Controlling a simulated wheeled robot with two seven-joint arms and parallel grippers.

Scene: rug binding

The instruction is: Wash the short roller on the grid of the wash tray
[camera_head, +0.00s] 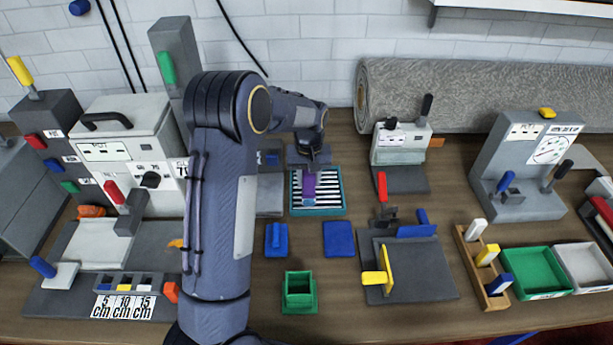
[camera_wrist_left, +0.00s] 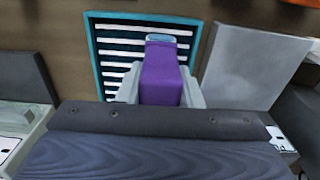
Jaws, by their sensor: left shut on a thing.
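The wash tray (camera_head: 318,212) has a teal rim and a grid of white bars over a dark floor, and it stands near the middle of the table. My left gripper (camera_head: 309,174) is over the tray, pointing down. It is shut on a purple piece (camera_head: 308,188), which I take as the short roller. In the left wrist view the purple piece (camera_wrist_left: 160,75) sits between the pale fingers and has a blue-grey far end. It overlaps the tray (camera_wrist_left: 90,50) and its grid; I cannot tell whether it touches the bars. The right gripper is not in view.
A blue block (camera_head: 276,240), a blue pad (camera_head: 338,239) and a green open box (camera_head: 298,291) stand in front of the tray. A grey panel (camera_head: 270,195) is close on its left. A grey machine (camera_head: 401,150) stands at the right, and a rolled rug (camera_head: 480,90) lies behind.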

